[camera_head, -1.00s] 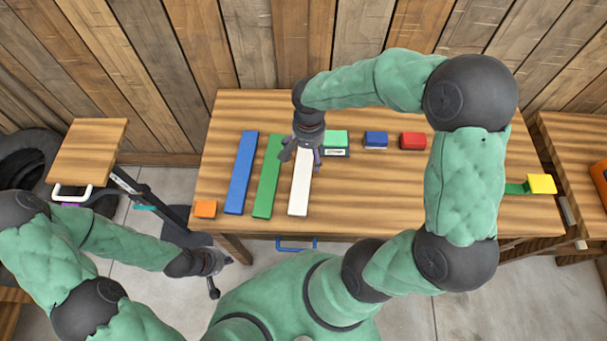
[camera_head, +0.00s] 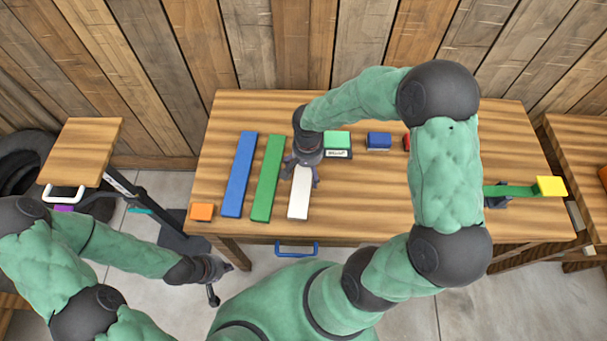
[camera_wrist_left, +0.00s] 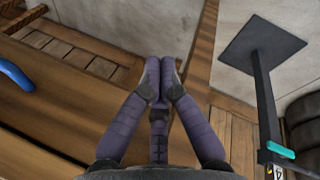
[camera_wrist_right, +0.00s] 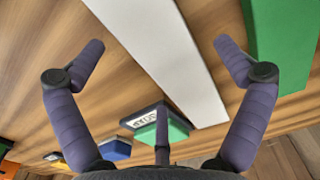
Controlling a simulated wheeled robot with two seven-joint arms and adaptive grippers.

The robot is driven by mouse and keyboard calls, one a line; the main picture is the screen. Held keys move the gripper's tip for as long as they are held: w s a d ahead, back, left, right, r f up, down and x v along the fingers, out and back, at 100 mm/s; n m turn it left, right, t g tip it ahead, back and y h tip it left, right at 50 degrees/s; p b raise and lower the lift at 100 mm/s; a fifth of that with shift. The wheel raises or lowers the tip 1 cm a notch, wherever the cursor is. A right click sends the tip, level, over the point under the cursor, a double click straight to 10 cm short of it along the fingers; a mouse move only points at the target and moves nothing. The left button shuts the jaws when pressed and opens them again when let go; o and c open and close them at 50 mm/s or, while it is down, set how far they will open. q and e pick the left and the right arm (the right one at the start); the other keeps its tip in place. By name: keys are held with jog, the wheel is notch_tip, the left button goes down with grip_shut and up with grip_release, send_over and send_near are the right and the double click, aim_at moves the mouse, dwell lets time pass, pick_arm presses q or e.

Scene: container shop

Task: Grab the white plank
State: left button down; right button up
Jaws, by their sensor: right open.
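The white plank (camera_head: 300,198) lies flat on the wooden table, to the right of the green plank and parallel to it. My right gripper (camera_head: 302,172) is over its far end and hides that part in the head view. In the right wrist view the white plank (camera_wrist_right: 165,50) runs diagonally between the spread fingers of the open, empty right gripper (camera_wrist_right: 155,50). Whether the fingers touch the table cannot be told. My left gripper (camera_head: 213,286) is off the table at the lower left; in the left wrist view its fingertips (camera_wrist_left: 160,75) are together with nothing between them.
The green plank (camera_head: 267,178) and blue plank (camera_head: 239,175) lie left of the white one. An orange block (camera_head: 202,212) is at the near left corner. Green (camera_head: 337,140) and blue (camera_head: 379,140) blocks stand at the back right. The table's near middle is clear.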

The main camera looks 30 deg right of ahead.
jog(key=shift+f, duration=0.75)
jog(key=c, duration=1.3)
jog(key=shift+r, duration=0.15)
